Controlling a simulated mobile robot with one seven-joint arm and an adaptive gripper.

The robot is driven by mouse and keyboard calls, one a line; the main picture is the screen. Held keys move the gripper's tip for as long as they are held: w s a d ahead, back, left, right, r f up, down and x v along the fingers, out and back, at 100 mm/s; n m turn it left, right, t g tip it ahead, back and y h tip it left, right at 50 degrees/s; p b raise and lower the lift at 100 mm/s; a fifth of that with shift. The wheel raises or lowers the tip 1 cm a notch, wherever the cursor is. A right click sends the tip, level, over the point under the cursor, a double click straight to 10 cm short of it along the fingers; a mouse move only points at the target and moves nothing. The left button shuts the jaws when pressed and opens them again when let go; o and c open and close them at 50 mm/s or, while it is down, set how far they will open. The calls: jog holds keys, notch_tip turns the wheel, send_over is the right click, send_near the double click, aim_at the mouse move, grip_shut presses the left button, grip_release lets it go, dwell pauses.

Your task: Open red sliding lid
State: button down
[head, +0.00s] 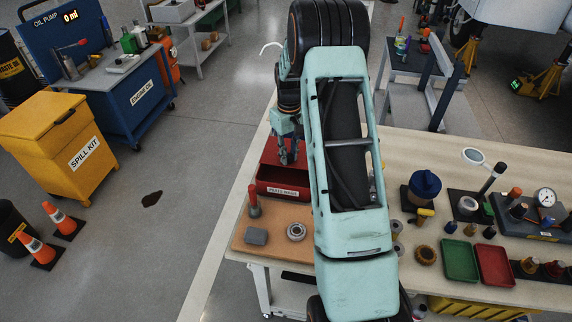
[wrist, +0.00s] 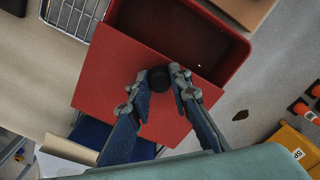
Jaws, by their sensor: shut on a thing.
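The red sliding lid (wrist: 110,72) lies flat over part of the red parts-wash box (head: 284,191). The lid sits off to one side, so a wide part of the dark red inside (wrist: 195,30) is uncovered in the wrist view. A round black knob (wrist: 159,84) stands on the lid. My gripper (wrist: 159,75) has its two fingers on either side of the knob and is shut on it. In the head view my gripper (head: 289,158) is over the back part of the box, and my arm hides the box's right side.
A wire basket (wrist: 75,14) is beside the box. The bench edge is close on the left. Floor beyond it is open.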

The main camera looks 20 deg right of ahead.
jog(key=shift+w+d+r, duration=0.1)
jog(key=shift+w+d, duration=0.5)
jog(key=shift+w, duration=0.3)
jog(key=shift+w+d, duration=0.55)
jog(key=shift+w, duration=0.35)
jog(key=c, duration=1.8)
grip_release()
jog(key=shift+o, duration=0.2)
jog(key=shift+s, duration=0.1)
notch_tip(320, 180, up, 12)
